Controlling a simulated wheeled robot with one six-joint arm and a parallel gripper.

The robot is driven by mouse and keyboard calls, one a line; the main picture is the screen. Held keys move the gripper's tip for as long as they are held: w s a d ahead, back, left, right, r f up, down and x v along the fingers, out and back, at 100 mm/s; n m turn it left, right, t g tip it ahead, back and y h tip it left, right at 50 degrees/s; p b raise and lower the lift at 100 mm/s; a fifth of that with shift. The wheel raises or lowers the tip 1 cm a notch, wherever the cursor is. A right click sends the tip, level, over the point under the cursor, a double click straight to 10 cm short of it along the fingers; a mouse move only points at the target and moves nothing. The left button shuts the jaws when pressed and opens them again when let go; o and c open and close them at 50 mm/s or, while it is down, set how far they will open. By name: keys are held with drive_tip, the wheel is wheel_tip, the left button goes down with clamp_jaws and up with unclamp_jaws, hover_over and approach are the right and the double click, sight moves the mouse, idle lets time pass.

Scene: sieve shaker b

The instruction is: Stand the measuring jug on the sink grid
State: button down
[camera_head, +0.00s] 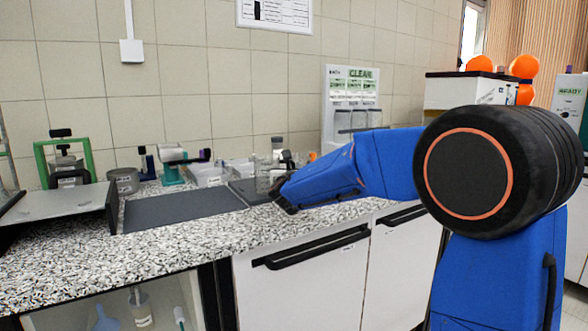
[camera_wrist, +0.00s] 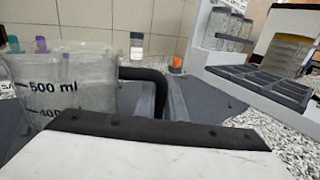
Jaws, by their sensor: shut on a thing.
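The measuring jug (camera_wrist: 72,85) is clear, with dark 500 ml and 400 marks and a black handle (camera_wrist: 148,76). It fills the left of the wrist view and looks upright; its base is hidden. My gripper (camera_wrist: 165,98) is shut on the jug at its handle. In the head view my gripper (camera_head: 283,188) is low over the worktop near its front edge, and the jug is small and hard to make out there. A flat dark grey surface (camera_head: 185,208) lies on the worktop left of my gripper; I cannot tell whether it is the sink grid.
A grey metal plate (camera_head: 62,202) stands at the left, near a green frame (camera_head: 66,158). A grey pot (camera_head: 123,181) and a teal device (camera_head: 172,165) stand at the back. A dark compartment tray (camera_wrist: 262,82) is at the right in the wrist view.

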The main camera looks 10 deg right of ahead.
drive_tip(key=c, duration=1.8)
unclamp_jaws()
drive_tip(key=shift+f, duration=0.1)
drive_tip(key=v, duration=1.1)
drive_tip(key=shift+s, duration=0.1)
drive_tip(key=shift+s+a, duration=0.1)
drive_tip(key=shift+s, duration=0.3)
